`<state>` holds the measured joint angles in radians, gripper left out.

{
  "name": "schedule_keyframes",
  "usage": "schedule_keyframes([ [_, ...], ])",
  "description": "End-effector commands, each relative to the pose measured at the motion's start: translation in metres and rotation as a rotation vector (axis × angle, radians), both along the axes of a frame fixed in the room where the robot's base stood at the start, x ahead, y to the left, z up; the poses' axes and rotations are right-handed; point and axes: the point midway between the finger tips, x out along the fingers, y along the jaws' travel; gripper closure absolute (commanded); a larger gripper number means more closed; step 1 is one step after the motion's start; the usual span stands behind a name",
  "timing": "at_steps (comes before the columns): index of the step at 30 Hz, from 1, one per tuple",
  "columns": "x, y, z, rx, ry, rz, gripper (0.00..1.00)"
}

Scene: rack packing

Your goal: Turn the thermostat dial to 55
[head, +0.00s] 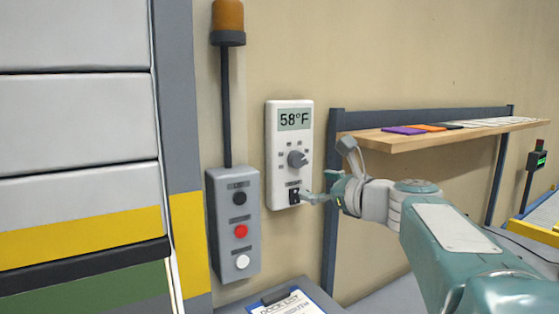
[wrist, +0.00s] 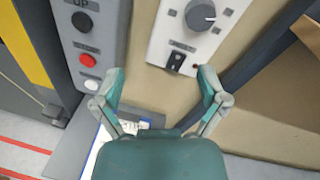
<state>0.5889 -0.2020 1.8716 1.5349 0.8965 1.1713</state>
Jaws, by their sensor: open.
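The white thermostat (head: 276,153) is fixed to the beige wall. Its display (head: 294,120) reads 58°F. Below the display is a grey round dial (head: 297,159) with small marks around it. In the wrist view the dial (wrist: 200,15) is at the top, partly near the frame edge. A black switch (head: 294,196) sits below the dial, and this switch (wrist: 176,60) also shows in the wrist view. My gripper (head: 325,172) is in front of the thermostat's lower right side. In the wrist view my gripper (wrist: 160,82) is open and empty, its fingertips below the dial.
A grey button box (head: 222,225) with black, red and white buttons hangs left of the thermostat, with an amber beacon (head: 228,16) above. A wooden shelf (head: 400,142) on a blue frame stands to the right. A clipboard (head: 285,304) lies below.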

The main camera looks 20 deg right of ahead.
Motion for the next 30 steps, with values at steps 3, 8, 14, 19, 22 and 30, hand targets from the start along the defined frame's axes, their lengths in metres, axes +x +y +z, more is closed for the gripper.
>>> schedule_keyframes([
  [3,0.006,-0.024,0.016,0.136,-0.035,-0.048,0.08],
  [8,0.014,-0.025,0.021,0.174,-0.044,-0.055,0.08],
  [14,0.045,-0.014,0.02,0.168,-0.043,-0.052,0.08],
  [19,0.076,-0.009,0.02,0.17,-0.042,-0.052,0.08],
  [22,0.092,-0.006,0.019,0.171,-0.042,-0.053,0.08],
  [30,0.111,0.001,0.02,0.168,-0.044,-0.054,0.08],
])
